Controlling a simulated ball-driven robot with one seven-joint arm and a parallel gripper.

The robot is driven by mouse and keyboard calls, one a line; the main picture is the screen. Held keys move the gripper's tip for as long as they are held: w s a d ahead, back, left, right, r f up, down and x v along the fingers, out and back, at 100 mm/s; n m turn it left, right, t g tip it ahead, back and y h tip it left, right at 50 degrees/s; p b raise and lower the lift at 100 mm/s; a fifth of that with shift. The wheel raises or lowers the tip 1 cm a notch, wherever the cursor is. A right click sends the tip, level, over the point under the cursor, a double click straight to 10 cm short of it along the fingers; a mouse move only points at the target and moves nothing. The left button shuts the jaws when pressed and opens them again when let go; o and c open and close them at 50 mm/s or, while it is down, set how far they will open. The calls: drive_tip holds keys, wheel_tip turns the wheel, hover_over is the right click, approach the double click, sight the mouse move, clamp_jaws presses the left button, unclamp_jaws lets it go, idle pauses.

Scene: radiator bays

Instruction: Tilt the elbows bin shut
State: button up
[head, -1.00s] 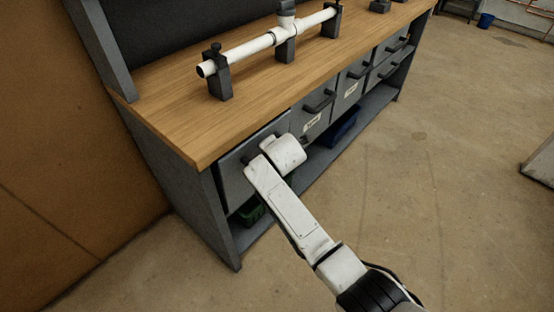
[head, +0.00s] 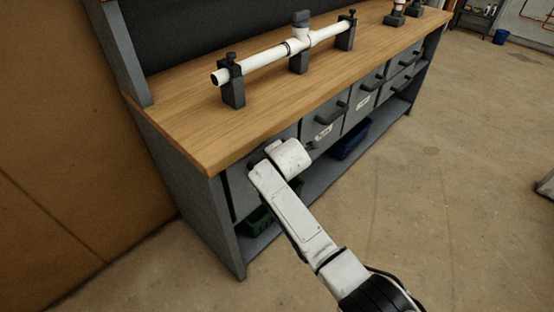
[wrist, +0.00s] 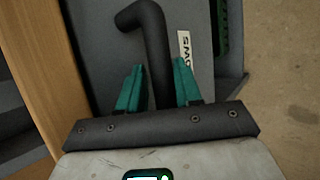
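The elbows bin (head: 240,193) is the nearest grey front under the workbench's left end. In the head view my white wrist hides much of it, and my fingers are hidden there. In the wrist view the bin's grey front (wrist: 105,45) carries a dark bar handle (wrist: 155,50) and a partly covered label (wrist: 185,48). My gripper (wrist: 160,78) has its two teal fingers on either side of the handle. Narrow gaps show between fingers and bar, so it looks open around it. The bin front looks nearly flush with the bench; any small tilt is hard to tell.
The wooden worktop (head: 190,120) overhangs the bins. A white pipe (head: 265,62) sits in dark clamps on it. More bins with handles (head: 332,113) continue right. Green (head: 259,222) and blue (head: 350,140) boxes stand on the lower shelf.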

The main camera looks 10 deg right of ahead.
drive_tip(key=shift+a+r, duration=0.1)
drive_tip(key=shift+r, duration=0.05)
drive_tip(key=p+v, duration=0.2)
drive_tip(key=v, duration=0.8)
drive_tip(key=shift+s, duration=0.25)
drive_tip(key=shift+r, duration=0.1)
drive_tip(key=s+d+f+m+g, duration=0.1)
drive_tip(key=s+d+f+m, duration=0.25)
drive_tip(key=s, duration=0.45)
drive_tip(key=s+d+f+m+g, duration=0.25)
drive_tip(key=s+f+m, duration=0.2)
drive_tip(key=s, duration=0.25)
drive_tip(key=s+d+f+m+g, duration=0.1)
drive_tip(key=s+d+f+m, duration=0.2)
drive_tip(key=s+m, duration=0.35)
drive_tip(key=s+d+m+g, duration=0.1)
drive_tip(key=s+d+m, duration=0.3)
drive_tip(key=s, duration=0.7)
drive_tip(key=s+d+m+g+p, duration=0.1)
drive_tip(key=s+d+m, duration=0.3)
drive_tip(key=s, duration=0.7)
drive_tip(key=shift+s+r+m+g+h, duration=0.2)
drive_tip(key=shift+s+m+g+h, duration=0.1)
drive_tip(key=shift+m+g, duration=0.45)
